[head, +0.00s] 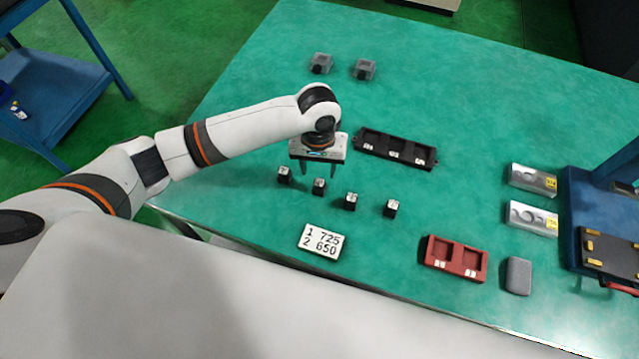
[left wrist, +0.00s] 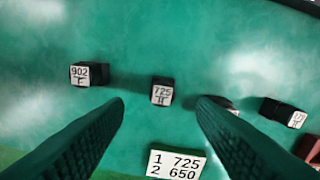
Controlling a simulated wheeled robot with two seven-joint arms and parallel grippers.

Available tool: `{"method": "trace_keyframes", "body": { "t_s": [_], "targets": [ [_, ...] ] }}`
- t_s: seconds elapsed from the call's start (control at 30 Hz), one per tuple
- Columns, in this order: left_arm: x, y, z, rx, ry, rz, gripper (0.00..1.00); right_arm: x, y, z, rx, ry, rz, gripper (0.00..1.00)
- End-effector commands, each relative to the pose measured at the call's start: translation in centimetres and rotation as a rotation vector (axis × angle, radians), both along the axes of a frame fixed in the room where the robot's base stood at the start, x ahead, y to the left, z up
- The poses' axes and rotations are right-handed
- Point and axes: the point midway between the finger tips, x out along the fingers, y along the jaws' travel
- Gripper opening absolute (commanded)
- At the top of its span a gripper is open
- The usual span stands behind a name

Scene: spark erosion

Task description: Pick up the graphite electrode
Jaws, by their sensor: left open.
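Several small black graphite electrodes with white labels stand in a slanting row on the green table. In the head view they are a first (head: 284,174), a second (head: 319,187), a third (head: 350,202) and a last one (head: 391,208). In the left wrist view, one reads 902 F (left wrist: 88,75) and the one beside it reads 725 H (left wrist: 162,92). Another (left wrist: 222,102) is partly hidden by a finger; the far right one (left wrist: 283,113) is hard to read. My left gripper (head: 318,172) is open and empty, pointing down above the row, its fingers either side of the 725 block in the wrist view.
A card (head: 321,242) reads 1 725, 2 650. A black tray (head: 396,148) lies behind the row. A red tray (head: 453,258), a grey block (head: 518,276) and two metal blocks (head: 532,180) (head: 531,218) lie right.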

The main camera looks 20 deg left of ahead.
Motion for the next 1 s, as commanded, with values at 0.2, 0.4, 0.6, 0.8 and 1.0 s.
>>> {"method": "trace_keyframes", "body": {
  "t_s": [0.2,0.4,0.6,0.8,1.0],
  "targets": [
    [-0.1,-0.1,-2.0,0.0,0.003,-0.001,0.51,3.2,0.2,0.8,0.004,-0.048,0.0,0.98],
    [-0.1,-0.2,-4.9,0.002,0.001,-0.001,0.51,3.6,0.4,1.1,0.007,-0.056,0.0,0.98],
    [-0.1,-0.2,-5.6,0.0,-0.001,-0.002,0.51,2.5,0.5,1.1,0.008,-0.039,-0.001,0.98],
    [-0.1,-0.2,-5.5,-0.001,-0.001,-0.002,0.37,2.1,0.5,1.0,0.007,-0.032,0.0,0.98],
    [-0.1,-0.2,-5.5,-0.001,-0.001,-0.002,0.04,2.1,0.5,1.0,0.007,-0.032,0.0,0.98]
  ]
}}
